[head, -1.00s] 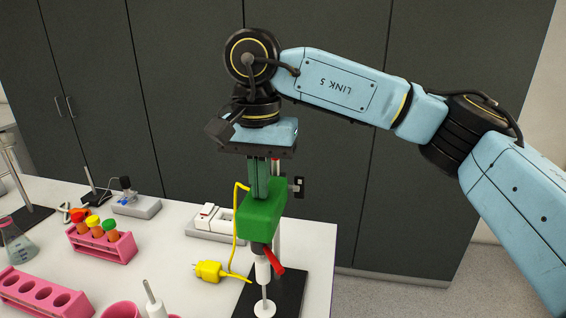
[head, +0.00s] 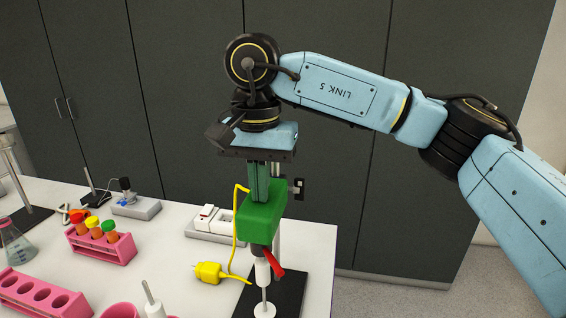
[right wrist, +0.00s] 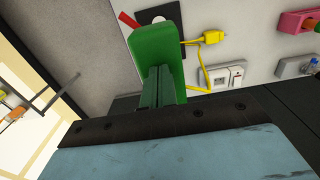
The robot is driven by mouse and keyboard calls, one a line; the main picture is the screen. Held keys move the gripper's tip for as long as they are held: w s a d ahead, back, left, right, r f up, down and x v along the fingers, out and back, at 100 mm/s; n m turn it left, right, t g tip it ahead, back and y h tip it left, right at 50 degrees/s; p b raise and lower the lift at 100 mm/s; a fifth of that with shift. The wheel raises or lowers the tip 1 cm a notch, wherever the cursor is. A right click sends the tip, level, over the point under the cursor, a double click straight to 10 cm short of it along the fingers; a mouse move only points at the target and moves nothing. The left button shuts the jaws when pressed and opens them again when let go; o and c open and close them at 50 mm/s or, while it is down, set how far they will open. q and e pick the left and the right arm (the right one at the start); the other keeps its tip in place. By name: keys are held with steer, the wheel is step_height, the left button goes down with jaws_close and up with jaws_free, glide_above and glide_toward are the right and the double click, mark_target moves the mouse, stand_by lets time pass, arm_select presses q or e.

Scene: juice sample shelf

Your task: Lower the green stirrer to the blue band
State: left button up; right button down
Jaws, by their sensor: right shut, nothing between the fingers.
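The green stirrer (head: 260,218) is upright on a stand with a black base (head: 289,292), with a red lever (head: 274,259) below its body and a white shaft going down to a white disc. My right gripper (head: 260,192) points straight down, shut and empty, with its fingertips at the top of the stirrer. Whether they touch or stop just short is hard to tell. In the right wrist view the shut fingers (right wrist: 160,88) meet the green body (right wrist: 158,48). The stand's rod is mostly hidden, and I see no blue band. My left gripper is out of view.
A yellow plug (head: 208,272) on a yellow cord lies left of the stand, near a white socket block (head: 215,221). Pink racks, one with capped tubes (head: 100,245), and a flask (head: 15,243) are further left. The table's right edge is close to the stand.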

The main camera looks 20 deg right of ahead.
steer(key=shift+f, duration=0.15)
stand_by(0.3)
steer(key=shift+r+p, duration=2.2)
steer(key=shift+r, duration=0.85)
